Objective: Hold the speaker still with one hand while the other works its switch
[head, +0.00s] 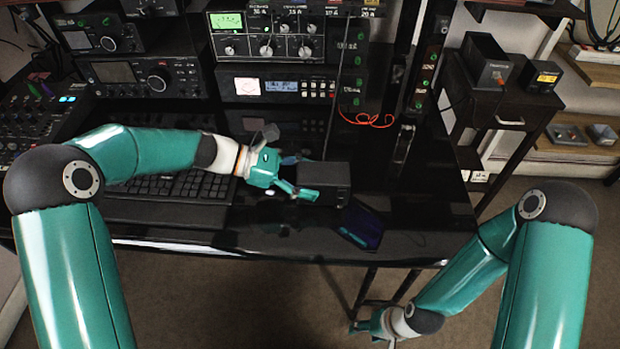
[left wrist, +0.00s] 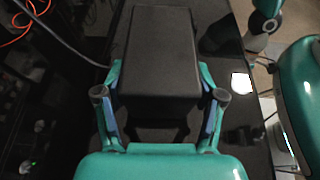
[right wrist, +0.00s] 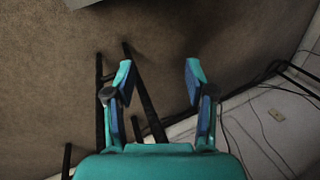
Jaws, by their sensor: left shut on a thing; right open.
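The speaker is a black box (head: 324,178) on the dark desk, right of the keyboard. In the left wrist view the speaker (left wrist: 161,60) fills the space between my fingers. My left gripper (head: 305,178) is shut on it, one finger on each side; it also shows in the left wrist view (left wrist: 160,112). My right gripper (head: 364,328) hangs low in front of the desk, below its edge. In the right wrist view it (right wrist: 158,85) is open and empty, over the floor. I cannot make out the speaker's switch in any view.
A black keyboard (head: 170,187) lies on the desk under my left arm. A small dark tablet-like panel (head: 361,226) lies near the front edge. Radio equipment (head: 270,88) lines the back, with an orange cable (head: 365,120) before it. A side table (head: 497,110) stands right.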

